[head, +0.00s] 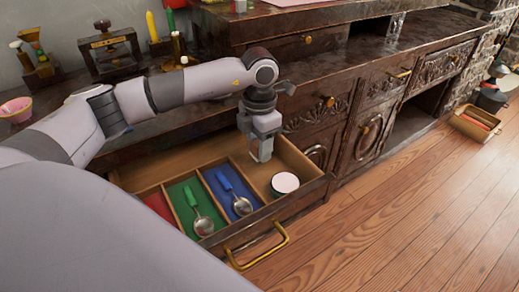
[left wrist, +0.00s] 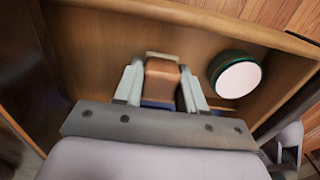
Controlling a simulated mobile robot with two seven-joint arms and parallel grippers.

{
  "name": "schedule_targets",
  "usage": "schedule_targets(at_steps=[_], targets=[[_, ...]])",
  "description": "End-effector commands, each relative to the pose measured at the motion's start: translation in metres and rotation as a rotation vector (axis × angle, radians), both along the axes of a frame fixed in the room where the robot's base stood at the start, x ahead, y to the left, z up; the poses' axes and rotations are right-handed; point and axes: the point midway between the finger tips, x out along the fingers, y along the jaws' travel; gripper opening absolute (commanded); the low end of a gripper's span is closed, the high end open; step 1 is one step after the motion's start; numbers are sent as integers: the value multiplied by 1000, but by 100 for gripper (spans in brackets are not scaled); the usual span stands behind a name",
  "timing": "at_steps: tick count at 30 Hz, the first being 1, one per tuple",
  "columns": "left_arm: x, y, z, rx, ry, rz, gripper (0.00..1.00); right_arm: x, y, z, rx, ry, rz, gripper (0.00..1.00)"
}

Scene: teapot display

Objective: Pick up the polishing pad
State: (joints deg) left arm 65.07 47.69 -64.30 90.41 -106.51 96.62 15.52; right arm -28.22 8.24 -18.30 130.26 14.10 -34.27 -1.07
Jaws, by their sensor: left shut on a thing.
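The polishing pad (left wrist: 162,78) looks like a small brown block with a pale far edge. It sits between the two fingers of my left gripper (left wrist: 160,88), which is shut on it. In the head view my left gripper (head: 262,156) points down at the bare wooden right compartment of the open drawer (head: 262,178). The pad is mostly hidden there by the fingers. I cannot tell whether it touches the drawer floor. My right gripper is in neither view.
A round white-topped tin (head: 285,183) with a green rim stands close right of the gripper, in the same compartment. Spoons lie in the green (head: 182,190) and blue (head: 228,177) compartments. The drawer has a brass handle (head: 258,246). Open wooden floor lies to the right.

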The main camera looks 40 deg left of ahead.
Motion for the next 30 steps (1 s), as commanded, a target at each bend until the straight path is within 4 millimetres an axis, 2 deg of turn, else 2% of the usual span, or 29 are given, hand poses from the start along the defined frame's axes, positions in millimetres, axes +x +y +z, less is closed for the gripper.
schedule_targets(at_steps=[1,5,7,12,18,24,30], targets=[[1,0,14,-1,-5,0,11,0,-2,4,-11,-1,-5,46],[1,0,43,-1,-6,0,11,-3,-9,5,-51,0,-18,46],[1,0,63,-1,-7,0,11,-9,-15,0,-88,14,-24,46],[1,0,112,0,-6,1,11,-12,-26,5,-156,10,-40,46],[1,0,153,-1,-4,1,11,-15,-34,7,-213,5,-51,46],[0,0,172,0,-3,0,11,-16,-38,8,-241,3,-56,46],[0,0,175,0,-1,0,11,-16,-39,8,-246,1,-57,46]])
